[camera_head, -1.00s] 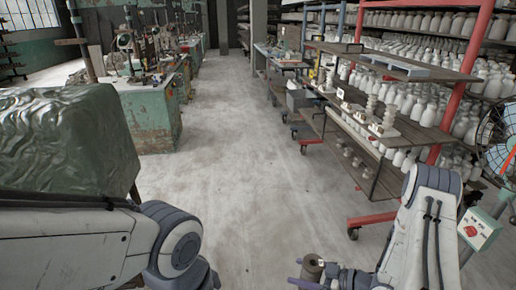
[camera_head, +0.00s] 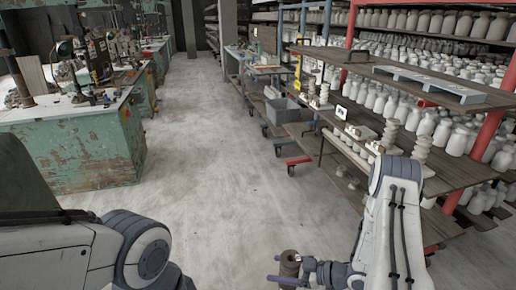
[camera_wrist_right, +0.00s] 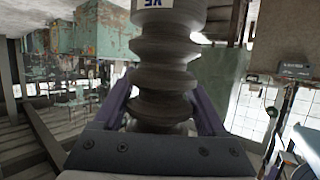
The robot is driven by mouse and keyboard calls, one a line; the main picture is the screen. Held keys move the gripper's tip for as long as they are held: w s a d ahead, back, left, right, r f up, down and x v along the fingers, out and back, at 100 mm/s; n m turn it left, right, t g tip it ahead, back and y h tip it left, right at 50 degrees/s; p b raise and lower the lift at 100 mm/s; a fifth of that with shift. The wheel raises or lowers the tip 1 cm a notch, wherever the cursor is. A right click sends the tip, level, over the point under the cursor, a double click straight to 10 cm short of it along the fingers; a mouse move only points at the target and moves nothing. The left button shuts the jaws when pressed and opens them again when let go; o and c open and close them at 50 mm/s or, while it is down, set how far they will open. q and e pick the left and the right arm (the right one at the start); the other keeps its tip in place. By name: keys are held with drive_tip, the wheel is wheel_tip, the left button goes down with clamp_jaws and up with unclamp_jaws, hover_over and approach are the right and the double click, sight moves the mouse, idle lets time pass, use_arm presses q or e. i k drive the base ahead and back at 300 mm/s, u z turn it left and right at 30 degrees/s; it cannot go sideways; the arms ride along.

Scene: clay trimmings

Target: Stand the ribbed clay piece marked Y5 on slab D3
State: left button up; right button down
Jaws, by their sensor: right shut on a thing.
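My right gripper (camera_head: 288,274) is shut on a ribbed clay piece (camera_head: 289,261), held in front of my body at the bottom of the head view, over the floor. In the right wrist view the piece (camera_wrist_right: 162,78) stands between the two fingers, with a white label (camera_wrist_right: 153,3) that seems to read Y5 upside down. Pale slabs (camera_head: 361,132) lie on the rack's middle shelf at the right, some with pale ribbed pieces (camera_head: 421,150) standing on or beside them. I cannot read which slab is D3. My left arm shows at lower left; its gripper is out of view.
The wheeled rack (camera_head: 345,146) stands right of the aisle, with a grey bin (camera_head: 283,110) farther along. Its upper board (camera_head: 420,82) overhangs the middle shelf. White bottles (camera_head: 440,130) fill the shelving behind. Green workbenches (camera_head: 70,150) line the left. The floor (camera_head: 205,150) between is clear.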

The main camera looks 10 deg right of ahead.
sight(363, 131)
drive_tip(key=i, duration=2.7)
drive_tip(key=z, duration=1.2)
